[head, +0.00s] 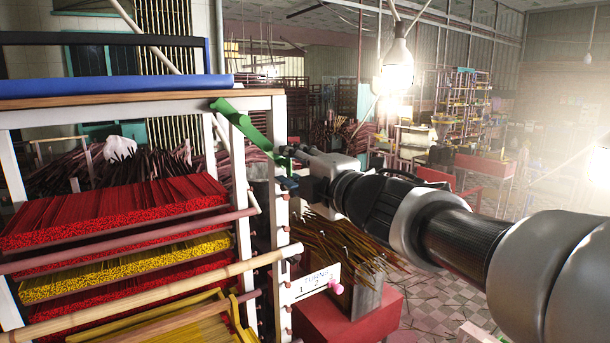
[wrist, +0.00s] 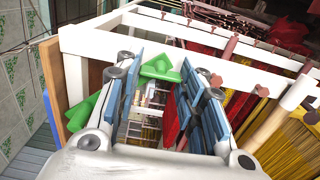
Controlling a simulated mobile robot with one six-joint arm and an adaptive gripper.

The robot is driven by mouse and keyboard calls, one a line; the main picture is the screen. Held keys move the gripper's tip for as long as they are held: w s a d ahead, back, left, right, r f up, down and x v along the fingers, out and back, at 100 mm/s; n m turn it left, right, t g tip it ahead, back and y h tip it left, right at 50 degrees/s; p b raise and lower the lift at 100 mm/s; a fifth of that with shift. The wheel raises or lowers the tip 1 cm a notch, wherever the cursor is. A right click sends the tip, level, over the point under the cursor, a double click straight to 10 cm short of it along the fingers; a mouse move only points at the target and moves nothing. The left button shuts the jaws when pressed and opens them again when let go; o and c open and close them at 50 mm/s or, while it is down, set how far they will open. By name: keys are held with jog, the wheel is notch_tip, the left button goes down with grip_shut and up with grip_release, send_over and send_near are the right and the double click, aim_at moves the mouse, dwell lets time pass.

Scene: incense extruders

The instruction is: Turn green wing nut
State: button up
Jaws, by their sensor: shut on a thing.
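The green wing nut (head: 240,122) is at the upper right corner of the white rack frame (head: 262,103) in the head view. One long wing slants down from upper left to lower right. My gripper (head: 287,172) is at its lower right end, shut on it with the fingers spread apart. In the wrist view, green parts of the wing nut (wrist: 162,70) show between the fingers and also left of the left finger. That finger hides its middle. My gripper (wrist: 153,92) shows there with blue-padded fingers. The exact contact is hard to see.
The rack holds red incense sticks (head: 120,212) and yellow sticks (head: 130,265). Bamboo poles (head: 180,285) cross its front. A white sign (head: 315,283) and a red box (head: 345,318) stand below my arm. A lit bulb (head: 397,65) hangs above it.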

jog(key=shift+n, duration=0.6)
jog(key=shift+b, duration=0.35)
jog(key=o, duration=1.1)
jog(key=shift+d, duration=0.1)
jog(key=v, duration=1.2)
